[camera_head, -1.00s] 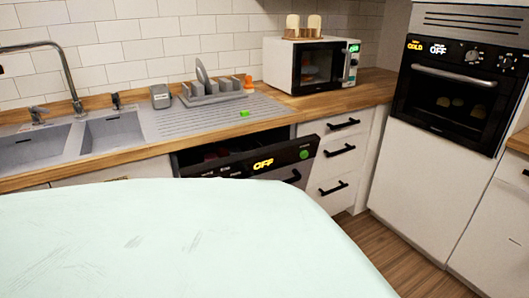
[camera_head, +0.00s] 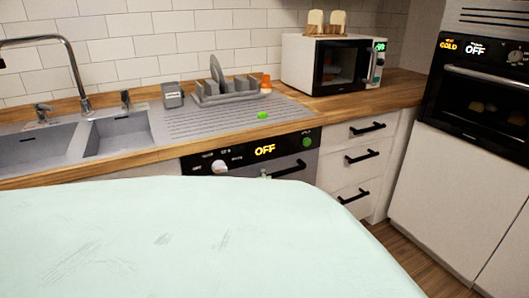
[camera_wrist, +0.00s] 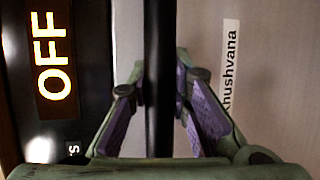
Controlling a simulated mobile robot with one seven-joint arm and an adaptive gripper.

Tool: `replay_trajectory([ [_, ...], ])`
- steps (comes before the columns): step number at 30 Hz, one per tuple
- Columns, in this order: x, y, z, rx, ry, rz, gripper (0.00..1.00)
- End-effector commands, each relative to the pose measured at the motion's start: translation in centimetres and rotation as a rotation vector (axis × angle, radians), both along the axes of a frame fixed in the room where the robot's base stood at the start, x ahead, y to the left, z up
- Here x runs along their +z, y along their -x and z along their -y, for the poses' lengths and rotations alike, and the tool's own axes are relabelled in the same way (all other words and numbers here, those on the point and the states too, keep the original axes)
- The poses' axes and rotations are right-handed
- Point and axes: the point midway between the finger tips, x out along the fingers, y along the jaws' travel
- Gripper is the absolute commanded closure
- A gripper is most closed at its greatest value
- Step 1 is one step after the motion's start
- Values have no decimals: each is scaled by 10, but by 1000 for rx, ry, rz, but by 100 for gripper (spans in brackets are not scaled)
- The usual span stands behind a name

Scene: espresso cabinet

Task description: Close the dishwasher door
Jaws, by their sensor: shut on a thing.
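The dishwasher door (camera_head: 250,153) stands upright under the counter, its dark control panel reading OFF close below the worktop edge. I cannot tell whether it is fully latched. Its black handle (camera_head: 289,169) is partly in view. In the wrist view, the handle (camera_wrist: 160,35) runs as a dark vertical bar between the purple pads of my gripper (camera_wrist: 160,88), which is shut on it. The OFF display (camera_wrist: 52,55) shows at the left there. In the head view, a large pale surface hides the lower door and most of my gripper.
The wooden counter holds the sink (camera_head: 115,133), a dish rack (camera_head: 228,90) and a microwave (camera_head: 333,63) with toast on top. White drawers (camera_head: 352,157) with black handles adjoin the dishwasher on the right. An oven (camera_head: 480,90) stands further right.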

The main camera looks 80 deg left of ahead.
Motion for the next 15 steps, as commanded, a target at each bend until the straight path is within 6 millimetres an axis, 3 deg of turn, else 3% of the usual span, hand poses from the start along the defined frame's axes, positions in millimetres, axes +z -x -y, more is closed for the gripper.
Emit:
replay_trajectory([
  [9, 6, 0, -1, 1, -8, 1, 100],
  [10, 6, 0, -1, 1, -8, 1, 80],
  [15, 5, 0, -1, 0, -6, 1, 69],
])
